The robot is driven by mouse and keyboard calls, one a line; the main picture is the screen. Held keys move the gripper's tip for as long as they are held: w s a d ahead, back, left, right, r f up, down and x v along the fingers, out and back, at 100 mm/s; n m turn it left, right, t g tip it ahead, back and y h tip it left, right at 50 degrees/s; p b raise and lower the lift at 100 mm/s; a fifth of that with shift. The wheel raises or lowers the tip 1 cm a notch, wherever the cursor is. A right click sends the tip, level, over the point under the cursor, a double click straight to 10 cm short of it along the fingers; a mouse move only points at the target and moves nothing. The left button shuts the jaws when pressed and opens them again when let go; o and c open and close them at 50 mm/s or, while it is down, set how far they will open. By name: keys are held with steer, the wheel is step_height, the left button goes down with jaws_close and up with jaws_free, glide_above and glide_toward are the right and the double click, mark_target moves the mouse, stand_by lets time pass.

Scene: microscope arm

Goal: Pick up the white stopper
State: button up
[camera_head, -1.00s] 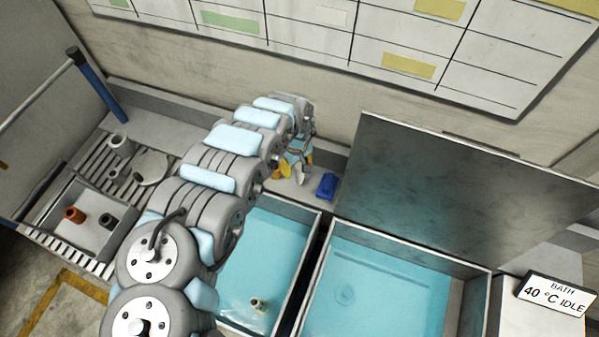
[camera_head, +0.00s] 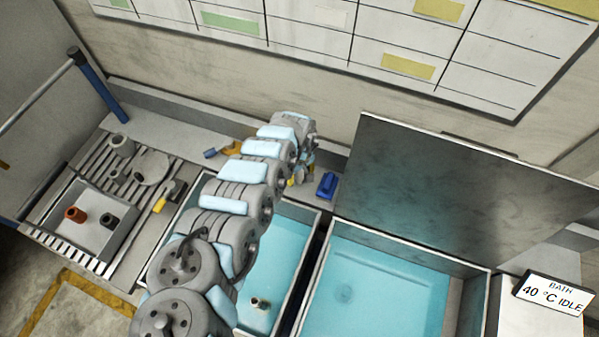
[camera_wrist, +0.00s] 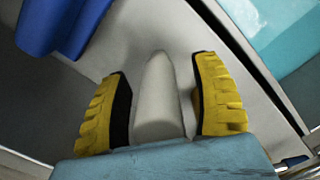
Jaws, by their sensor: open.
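The white stopper (camera_wrist: 157,95) is a pale tapered piece in the wrist view, narrower at its far end. It lies between the two yellow ribbed fingers of my gripper (camera_wrist: 161,105). The fingers are apart, with a clear gap at the right and a narrow one at the left. The stopper's near end meets the edge of the blue-grey palm in the picture; I cannot tell whether they touch. In the head view my gripper (camera_head: 297,178) is low over the back ledge, and my arm largely hides the stopper there.
A blue block (camera_head: 327,186) stands just right of my gripper; it also shows in the wrist view (camera_wrist: 62,22). Two water baths are in front, the right one (camera_head: 385,290) with a raised dark lid (camera_head: 450,190). A grey tray (camera_head: 92,252) holds an orange and a dark piece.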

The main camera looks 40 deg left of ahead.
jaws_close()
steer(key=shift+r, duration=0.2)
stand_by(0.3)
